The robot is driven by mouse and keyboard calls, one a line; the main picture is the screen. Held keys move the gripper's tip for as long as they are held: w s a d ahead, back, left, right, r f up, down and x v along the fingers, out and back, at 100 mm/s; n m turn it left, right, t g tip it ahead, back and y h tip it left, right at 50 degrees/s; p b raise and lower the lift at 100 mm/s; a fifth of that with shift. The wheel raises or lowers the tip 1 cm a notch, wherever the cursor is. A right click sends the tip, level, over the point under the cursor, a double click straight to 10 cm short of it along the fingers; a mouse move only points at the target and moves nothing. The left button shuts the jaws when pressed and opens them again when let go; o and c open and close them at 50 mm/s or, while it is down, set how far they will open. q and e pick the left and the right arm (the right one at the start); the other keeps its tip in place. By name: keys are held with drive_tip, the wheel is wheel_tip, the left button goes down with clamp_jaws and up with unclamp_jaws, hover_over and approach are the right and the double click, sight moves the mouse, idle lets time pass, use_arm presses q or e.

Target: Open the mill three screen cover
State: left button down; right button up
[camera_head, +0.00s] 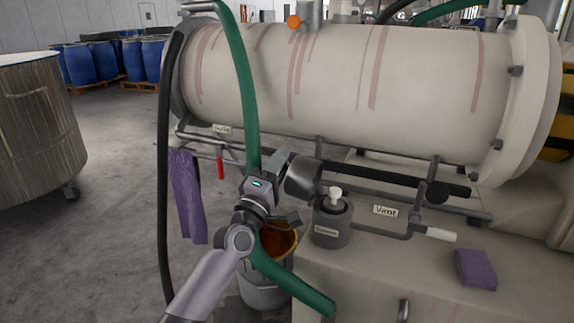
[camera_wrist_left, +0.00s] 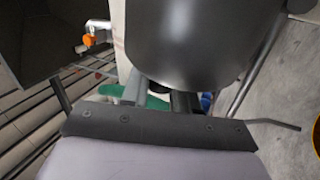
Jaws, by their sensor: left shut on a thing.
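The mill is a long cream cylinder (camera_head: 330,75) with reddish streaks, lying across the head view. Below it, a dark grey rounded part (camera_head: 303,177), which may be the screen cover, sits beside a grey pot (camera_head: 331,228) with a white knob (camera_head: 335,193). The pot's label is too small to read. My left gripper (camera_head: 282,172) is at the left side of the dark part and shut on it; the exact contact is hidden. In the left wrist view the dark part (camera_wrist_left: 195,40) fills the top, beyond my fingers (camera_wrist_left: 158,95). My right gripper is not in view.
A green hose (camera_head: 236,80) runs down behind my left wrist. A bucket of orange-brown liquid (camera_head: 278,240) stands below. Pipes, a red-handled valve (camera_head: 220,168) and a white-handled valve (camera_head: 440,235) line the mill.

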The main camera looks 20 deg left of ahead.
use_arm(q)
drive_tip(key=shift+a+f+n+y, duration=0.15)
drive_tip(key=shift+a+n+y, duration=0.45)
drive_tip(key=shift+n, duration=0.4)
drive_tip(key=c, duration=0.9)
unclamp_jaws()
drive_tip(key=shift+f, duration=0.1)
drive_tip(key=shift+c, duration=0.2)
drive_tip(key=shift+f, duration=0.1)
drive_tip(key=v, duration=0.7)
drive_tip(key=shift+b, duration=0.35)
